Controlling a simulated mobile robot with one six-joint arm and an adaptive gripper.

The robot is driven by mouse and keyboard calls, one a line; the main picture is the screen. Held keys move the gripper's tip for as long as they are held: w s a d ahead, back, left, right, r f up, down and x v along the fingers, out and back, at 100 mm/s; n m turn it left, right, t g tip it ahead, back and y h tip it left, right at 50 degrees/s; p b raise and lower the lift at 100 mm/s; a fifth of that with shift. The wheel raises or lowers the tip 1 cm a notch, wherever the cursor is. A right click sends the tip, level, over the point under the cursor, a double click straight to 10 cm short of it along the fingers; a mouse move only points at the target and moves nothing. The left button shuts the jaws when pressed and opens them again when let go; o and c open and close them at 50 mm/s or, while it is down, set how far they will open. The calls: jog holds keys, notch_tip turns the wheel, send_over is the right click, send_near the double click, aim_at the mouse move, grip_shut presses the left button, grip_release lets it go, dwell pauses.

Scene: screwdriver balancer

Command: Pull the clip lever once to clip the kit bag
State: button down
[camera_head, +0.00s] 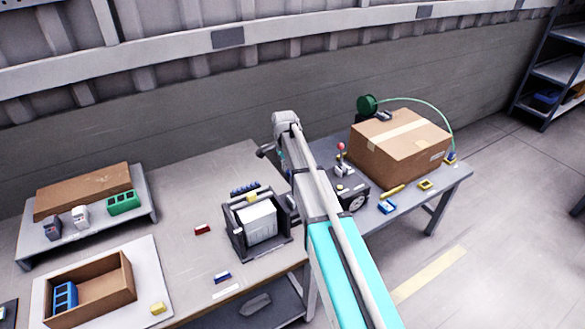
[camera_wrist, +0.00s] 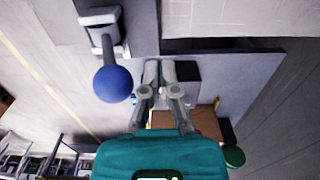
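In the wrist view, a lever with a blue ball knob (camera_wrist: 113,84) rises from a grey bracket (camera_wrist: 101,20), left of my gripper (camera_wrist: 160,66). The gripper fingers are close together with nothing seen between them, apart from the knob. In the head view, my gripper is around the far end of my arm, and its fingers are not clear. A white bag-like block (camera_head: 258,223) stands upright in a black holder (camera_head: 238,243) on the table. A red-knobbed lever (camera_head: 341,148) stands right of my arm. I cannot tell which lever is the clip lever.
A closed cardboard box (camera_head: 400,140) and a green reel (camera_head: 367,104) stand on the right table. A raised shelf (camera_head: 140,195) and an open box (camera_head: 128,270) are at left. My arm hides part of the middle. Small coloured pieces lie around the holder.

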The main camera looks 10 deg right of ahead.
jog(key=shift+f, duration=0.15)
jog(key=shift+f+b, duration=0.55)
jog(key=shift+b, duration=0.15)
jog(key=shift+s, duration=0.15)
jog(key=shift+s+d, duration=1.55)
jog(key=shift+s, duration=3.15)
jog(key=w+a, duration=0.3)
jog(key=w, duration=0.6)
jog(key=shift+w, duration=0.35)
jog(key=shift+a+r, duration=0.1)
notch_tip(320, 180, up, 7)
jog(key=p, duration=0.7)
